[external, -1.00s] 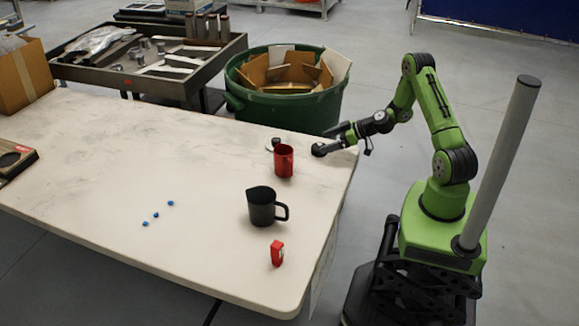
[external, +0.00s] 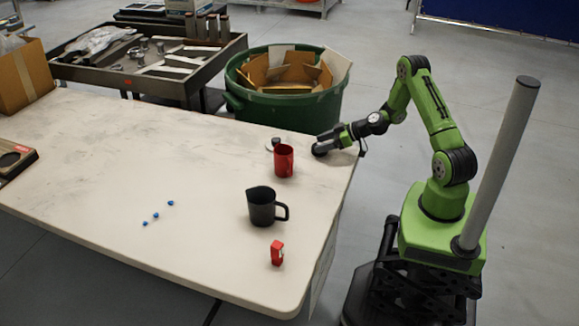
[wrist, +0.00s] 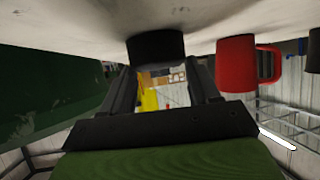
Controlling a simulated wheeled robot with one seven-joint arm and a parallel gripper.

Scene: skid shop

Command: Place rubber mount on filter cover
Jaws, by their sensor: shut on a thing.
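The rubber mount, a short black cylinder (wrist: 155,47), is between my fingertips at the top of the wrist view. It appears to rest against the white table. In the external view my gripper (external: 325,144) is low over the table's far right corner, shut on the mount, which is the dark round shape (external: 319,151) at its tip. A small grey and dark round piece (external: 273,143) lies left of it, partly behind the red mug; it may be the filter cover, but it is too small to be sure.
A red mug (external: 284,161) stands close to the left of my gripper, with a black pitcher (external: 263,208) nearer the front. A small red item (external: 277,253) and several blue pieces (external: 156,215) lie further off. A green bin (external: 290,108) stands behind the table (external: 110,150).

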